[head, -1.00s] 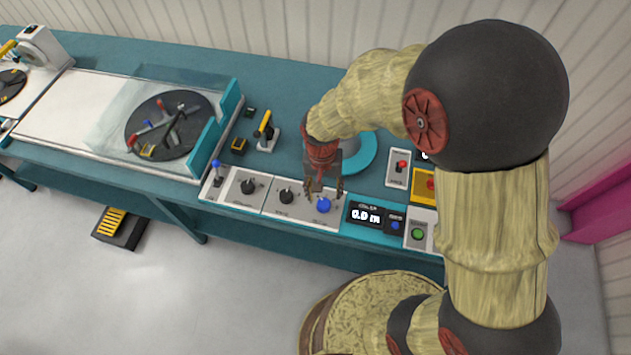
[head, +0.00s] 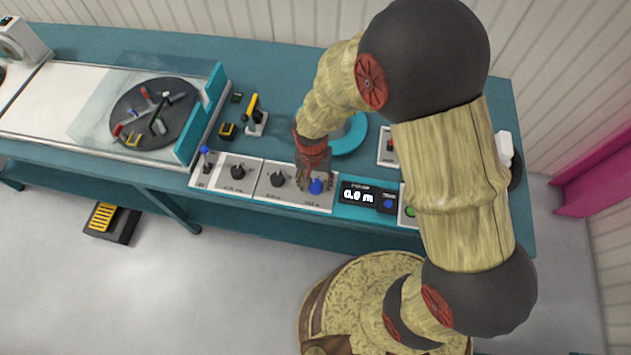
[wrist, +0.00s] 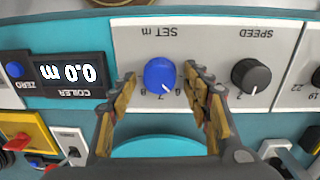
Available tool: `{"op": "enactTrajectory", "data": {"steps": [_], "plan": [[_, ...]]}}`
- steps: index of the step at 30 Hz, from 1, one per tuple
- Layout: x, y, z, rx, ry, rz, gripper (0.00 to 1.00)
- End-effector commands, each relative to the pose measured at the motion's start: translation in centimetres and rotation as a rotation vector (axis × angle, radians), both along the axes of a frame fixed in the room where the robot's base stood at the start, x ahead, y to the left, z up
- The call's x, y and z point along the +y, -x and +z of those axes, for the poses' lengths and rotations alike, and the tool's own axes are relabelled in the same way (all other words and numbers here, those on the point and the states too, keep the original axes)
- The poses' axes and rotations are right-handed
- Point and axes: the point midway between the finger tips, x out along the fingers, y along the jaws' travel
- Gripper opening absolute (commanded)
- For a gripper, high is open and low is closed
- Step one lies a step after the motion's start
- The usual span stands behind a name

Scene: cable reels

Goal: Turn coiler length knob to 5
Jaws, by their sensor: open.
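The blue coiler length knob (wrist: 160,76), under the label "SET m", sits on a light grey panel in the wrist view. It also shows in the head view (head: 316,186), partly beside my gripper. Its white pointer mark is at the lower right of the knob in the wrist view, near a 7; the other digits are partly hidden. My gripper (wrist: 163,78) is open, with one finger on each side of the knob and small gaps showing. In the head view my gripper (head: 315,183) is at the panel. The coiler display (wrist: 68,73) reads 0.0 m.
A black speed knob (wrist: 251,76) stands just right of my gripper in the wrist view. A blue zero button (wrist: 15,69) is left of the display. A turntable disc (head: 150,113) and a yellow-handled lever (head: 253,108) stand farther left on the teal bench.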

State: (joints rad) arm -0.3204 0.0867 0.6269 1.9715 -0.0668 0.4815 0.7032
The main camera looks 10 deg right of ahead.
Motion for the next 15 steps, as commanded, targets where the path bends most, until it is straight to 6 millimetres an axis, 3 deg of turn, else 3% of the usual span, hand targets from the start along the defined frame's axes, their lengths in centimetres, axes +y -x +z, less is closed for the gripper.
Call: {"op": "enactTrajectory", "data": {"steps": [6, 15], "plan": [[0.01, -0.03, 0.01, -0.001, 0.000, 0.000, 0.49], [0.01, -0.04, 0.03, -0.001, -0.001, 0.000, 0.32]]}}
